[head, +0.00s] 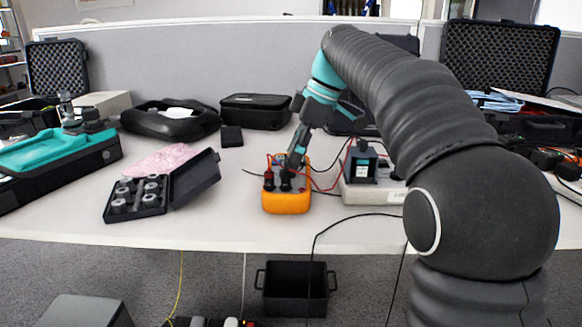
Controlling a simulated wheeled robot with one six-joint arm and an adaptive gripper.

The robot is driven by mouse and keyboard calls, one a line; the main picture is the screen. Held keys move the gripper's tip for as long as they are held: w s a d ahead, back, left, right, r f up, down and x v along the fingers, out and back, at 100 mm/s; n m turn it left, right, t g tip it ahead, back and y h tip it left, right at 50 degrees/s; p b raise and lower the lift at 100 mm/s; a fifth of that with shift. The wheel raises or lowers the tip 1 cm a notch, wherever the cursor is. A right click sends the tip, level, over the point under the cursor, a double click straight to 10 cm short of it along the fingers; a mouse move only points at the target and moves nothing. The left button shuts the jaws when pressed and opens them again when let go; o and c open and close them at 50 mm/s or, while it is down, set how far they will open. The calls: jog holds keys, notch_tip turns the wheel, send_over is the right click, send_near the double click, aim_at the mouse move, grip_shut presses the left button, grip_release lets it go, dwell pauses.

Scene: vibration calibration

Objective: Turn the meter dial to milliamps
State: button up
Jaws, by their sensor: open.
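The meter (287,203) has an orange case and lies on the white table near its front edge, in the middle of the head view. Red and black leads are plugged into its near end. My gripper (293,160) points down over the far part of the meter, its fingertips at or just above the meter's face. It is open. The dial and its markings are hidden behind the gripper and the plugs, so I cannot tell the dial's setting or whether the fingers touch it.
An open black case with grey cylindrical parts (138,196) stands left of the meter, by pink bubble wrap (160,160). A grey box with a teal-fronted device (362,168) stands to the right, with leads running across. Black cases line the back. A black bin (295,288) is below the table.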

jog(key=shift+x, duration=1.2)
grip_shut()
jog(key=shift+m, duration=0.3)
jog(key=m+t, duration=0.1)
jog(key=m, duration=0.3)
jog(key=shift+s+a+t, duration=0.1)
jog(key=shift+s+t, duration=0.05)
jog(key=shift+t, duration=0.25)
jog(key=shift+m+t+h, duration=0.4)
jog(key=shift+m+h, duration=0.1)
jog(key=shift+m, duration=1)
